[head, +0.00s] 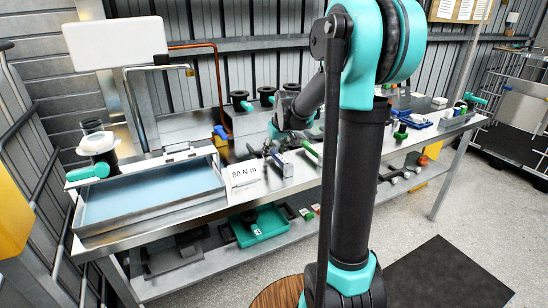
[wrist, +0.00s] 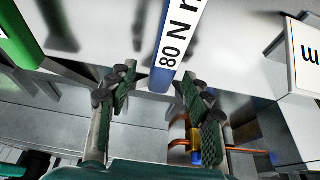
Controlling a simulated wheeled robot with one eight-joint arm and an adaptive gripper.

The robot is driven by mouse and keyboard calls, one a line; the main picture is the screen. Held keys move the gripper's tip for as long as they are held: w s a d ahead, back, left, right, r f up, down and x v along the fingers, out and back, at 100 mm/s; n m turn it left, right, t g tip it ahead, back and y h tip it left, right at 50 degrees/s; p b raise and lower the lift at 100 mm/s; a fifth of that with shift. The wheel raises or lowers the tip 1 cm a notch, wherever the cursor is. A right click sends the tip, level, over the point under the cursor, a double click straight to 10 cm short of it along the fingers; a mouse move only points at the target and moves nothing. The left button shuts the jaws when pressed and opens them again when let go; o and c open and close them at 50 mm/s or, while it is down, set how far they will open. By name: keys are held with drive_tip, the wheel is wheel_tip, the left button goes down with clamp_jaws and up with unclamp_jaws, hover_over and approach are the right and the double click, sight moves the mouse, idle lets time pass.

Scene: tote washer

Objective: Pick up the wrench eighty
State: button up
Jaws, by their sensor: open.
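The wrench eighty shows in the wrist view as a white and blue bar (wrist: 178,45) marked "80 N". Its near end lies between the lines of my two fingertips, and I see no finger closed on it. My gripper (wrist: 158,92) is open, with one finger on each side and a clear gap between them. In the head view my gripper (head: 268,150) is low over the bench, at the wrench (head: 284,166). My arm hides part of the area there.
A green tool (wrist: 18,35) lies left of the wrench in the wrist view. A white "80 N m" sign (head: 244,173) stands close by on the bench. A metal tray (head: 150,211) is at the left. Several other tools lie on the bench to the right, beyond my arm.

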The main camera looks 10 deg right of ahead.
sight(274, 151)
clamp_jaws()
idle(0.3)
drive_tip(key=shift+r, duration=0.1)
wheel_tip(274, 151, up, 20)
idle(0.8)
drive_tip(key=c, duration=0.9)
unclamp_jaws()
clamp_jaws()
